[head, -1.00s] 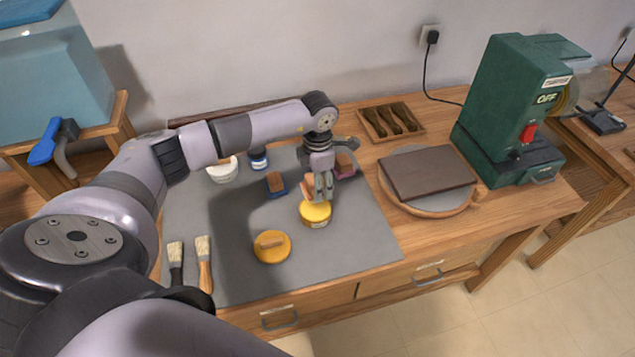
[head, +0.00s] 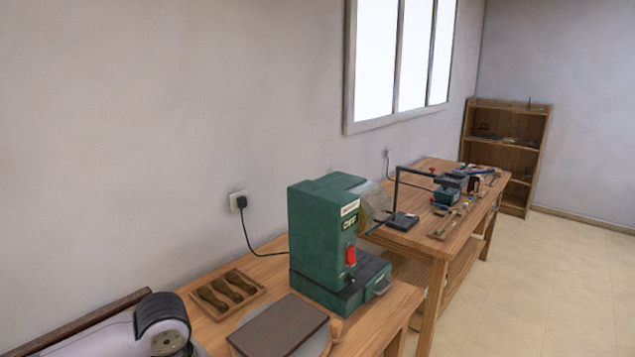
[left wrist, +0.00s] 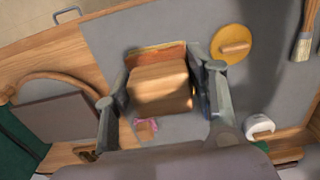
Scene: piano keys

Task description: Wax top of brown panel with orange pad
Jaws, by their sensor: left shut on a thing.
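The brown panel (head: 279,326) lies flat on a round board at the bottom of the head view. It also shows at the left of the left wrist view (left wrist: 55,121). My left gripper (left wrist: 160,66) is shut on the wooden block of the orange pad (left wrist: 158,53), whose orange layer shows along the block's far edge. The pad is over the grey mat, apart from the panel; what is directly beneath it is hidden. In the head view only part of my left arm shows at lower left. My right gripper is in neither view.
A green machine (head: 325,240) stands just beyond the panel, beside a tray of brown pieces (head: 228,293). In the left wrist view, a yellow round item with a wooden handle (left wrist: 232,44), a brush (left wrist: 304,35), a white jar (left wrist: 260,128) and a pink-edged block (left wrist: 146,126) surround the pad.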

